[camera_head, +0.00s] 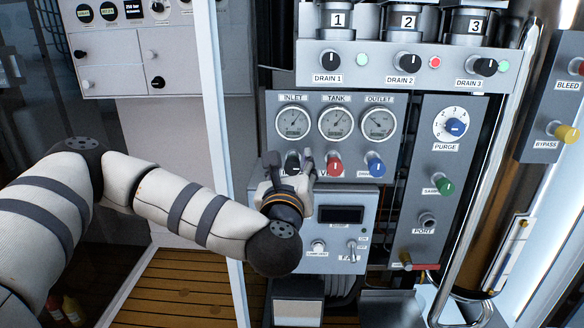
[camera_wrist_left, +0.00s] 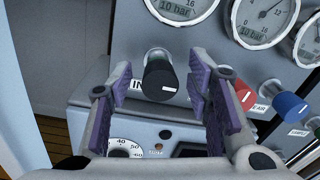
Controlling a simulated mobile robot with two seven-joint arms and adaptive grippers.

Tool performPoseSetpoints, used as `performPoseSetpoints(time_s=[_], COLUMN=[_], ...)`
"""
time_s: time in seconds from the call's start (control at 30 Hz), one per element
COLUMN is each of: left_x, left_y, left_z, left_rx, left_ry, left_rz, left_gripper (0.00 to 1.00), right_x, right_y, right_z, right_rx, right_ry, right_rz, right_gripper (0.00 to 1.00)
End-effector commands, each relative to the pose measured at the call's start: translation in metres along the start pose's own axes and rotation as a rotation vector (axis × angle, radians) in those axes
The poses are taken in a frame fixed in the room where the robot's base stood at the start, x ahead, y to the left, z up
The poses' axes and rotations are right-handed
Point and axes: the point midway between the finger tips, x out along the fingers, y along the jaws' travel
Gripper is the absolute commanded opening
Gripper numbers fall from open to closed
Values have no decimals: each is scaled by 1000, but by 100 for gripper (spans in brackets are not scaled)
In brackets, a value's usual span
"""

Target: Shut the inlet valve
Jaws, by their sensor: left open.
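The inlet valve is a black round knob (camera_wrist_left: 158,76) on a light grey panel, below the inlet gauge (camera_head: 293,122). It has a short white mark on its face, and a partly hidden label starting "IN" beside it in the wrist view. In the head view the knob (camera_head: 292,161) is partly covered by my left gripper (camera_head: 290,165). My left gripper is open, and its purple-padded fingers (camera_wrist_left: 160,92) stand on either side of the knob in the wrist view. Gaps show between the pads and the knob. My right gripper is not in view.
A red knob (camera_head: 335,164) sits close to the right of the inlet knob, with a blue knob (camera_head: 376,167) beyond it. A lower box with a dark display (camera_head: 341,214) juts out below. A white upright post (camera_head: 214,100) stands left of the panel.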

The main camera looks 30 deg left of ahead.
Motion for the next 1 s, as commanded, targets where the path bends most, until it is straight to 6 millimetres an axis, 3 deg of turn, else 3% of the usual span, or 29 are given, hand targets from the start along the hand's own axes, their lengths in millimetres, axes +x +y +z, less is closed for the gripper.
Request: performPoseSetpoints(time_s=[0.03, 0.2, 0.57, 1.0], left_x=[0, 0, -1, -1], left_y=[0, 0, -1, -4], left_z=[0, 0, 2, 6], left_rx=[0, 0, 38, 369], left_ry=[0, 0, 0, 10], left_rz=[0, 0, -1, 1], left_gripper=[39, 0, 0, 0], right_x=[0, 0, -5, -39], right_y=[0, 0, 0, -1], right_z=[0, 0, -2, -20], right_rx=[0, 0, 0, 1], right_ry=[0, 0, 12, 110], right_rz=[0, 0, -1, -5], right_gripper=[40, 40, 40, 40])
